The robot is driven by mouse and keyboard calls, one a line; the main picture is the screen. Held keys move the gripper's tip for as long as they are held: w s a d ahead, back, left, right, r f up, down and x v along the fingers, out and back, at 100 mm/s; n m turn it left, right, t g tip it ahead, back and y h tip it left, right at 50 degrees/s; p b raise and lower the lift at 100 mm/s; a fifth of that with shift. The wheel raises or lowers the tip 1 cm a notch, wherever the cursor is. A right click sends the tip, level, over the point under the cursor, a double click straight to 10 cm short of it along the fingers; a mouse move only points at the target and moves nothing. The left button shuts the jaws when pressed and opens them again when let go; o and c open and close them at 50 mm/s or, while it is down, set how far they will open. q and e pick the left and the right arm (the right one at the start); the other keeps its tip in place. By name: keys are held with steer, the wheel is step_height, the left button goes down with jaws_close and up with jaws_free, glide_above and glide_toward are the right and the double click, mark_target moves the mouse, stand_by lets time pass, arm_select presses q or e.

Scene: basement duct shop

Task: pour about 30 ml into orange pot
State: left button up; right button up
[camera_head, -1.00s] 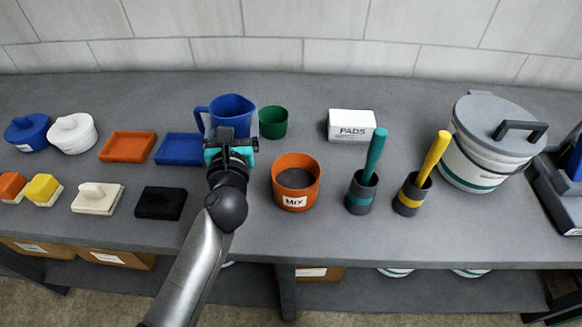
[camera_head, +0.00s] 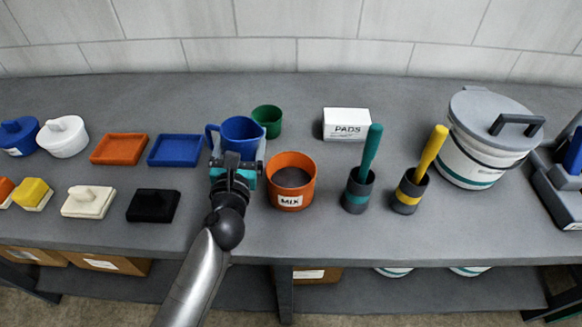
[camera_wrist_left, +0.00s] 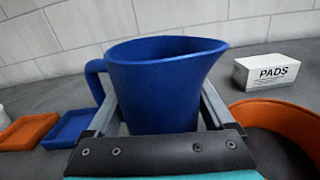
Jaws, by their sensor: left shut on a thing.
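The blue jug (camera_head: 241,136), with its handle on the left, is in the grip of my left gripper (camera_head: 238,158). In the left wrist view the blue jug (camera_wrist_left: 158,85) stands roughly upright between the two fingers, its spout to the right. Its contents are hidden. The orange pot (camera_head: 291,190), labelled MIX, stands on the bench just right of the gripper, with a dark grey inside. It also shows at the right edge of the left wrist view (camera_wrist_left: 270,107). The jug is beside the pot, not over it. My right gripper is out of view.
A green cup (camera_head: 267,120) stands behind the jug. A PADS box (camera_head: 346,124) and two dark holders with teal (camera_head: 371,148) and yellow (camera_head: 433,153) handles stand to the right. Blue (camera_head: 176,150) and orange (camera_head: 119,148) trays lie left. A lidded bucket (camera_head: 470,160) is far right.

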arm_select(q)
steer(key=shift+d+r+m, duration=0.3)
steer(key=shift+r+m, duration=0.3)
steer(key=shift+r, duration=0.05)
steer(key=shift+s+d+r+m+t+b, duration=0.2)
steer(key=shift+d+r+m+t+b, duration=0.3)
steer(key=shift+m, duration=0.5)
steer(key=d+r+m+h, duration=0.1)
steer(key=m, duration=0.2)
steer(key=d+m+b, duration=0.1)
steer(key=m, duration=0.2)
steer(key=s+d+r+m+t+h, duration=0.1)
steer(key=m, duration=0.2)
steer(key=shift+d+r+h+b, duration=0.2)
steer(key=shift+r+h+b, duration=0.1)
steer(key=shift+r+b, duration=0.1)
steer(key=shift+f+m, duration=0.15)
steer(key=shift+m, duration=0.35)
steer(key=shift+s+d+r+m+h, duration=0.1)
steer(key=shift+r+m+h, duration=0.2)
steer(key=shift+m, duration=0.15)
steer(key=shift+d+r+m+h, duration=0.15)
steer(key=shift+m+h, duration=0.15)
steer(key=shift+m, duration=0.15)
steer(key=shift+w+a, duration=0.2)
